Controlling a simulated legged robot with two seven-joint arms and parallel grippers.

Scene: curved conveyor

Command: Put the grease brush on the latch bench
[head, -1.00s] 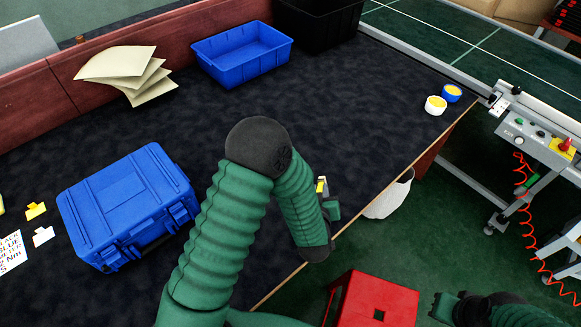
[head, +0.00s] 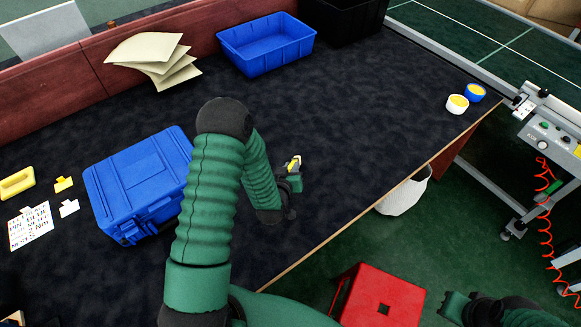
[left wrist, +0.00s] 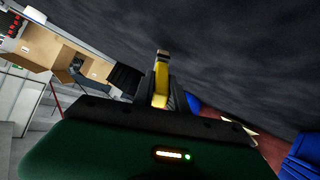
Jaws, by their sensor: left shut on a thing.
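My left gripper (head: 290,181) is shut on a thin yellow thing with a dark end, likely the grease brush (head: 293,164). The brush also shows in the left wrist view (left wrist: 160,88), upright between the dark fingers; its far end is partly hidden. The gripper is over the dark bench top (head: 350,130), inside its front edge; the height above it is hard to judge. This is the only bench clearly in view, and no label names it the latch bench. My right gripper (head: 455,306) hangs at the lower right, off the bench; its fingers are unclear.
A blue latched case (head: 140,180) stands left of my left arm. A blue bin (head: 265,45), papers (head: 155,58) and a black bin (head: 345,15) line the back. Two small tubs (head: 457,104) sit at the right end. A red stool (head: 382,297) stands in front. The bench middle is clear.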

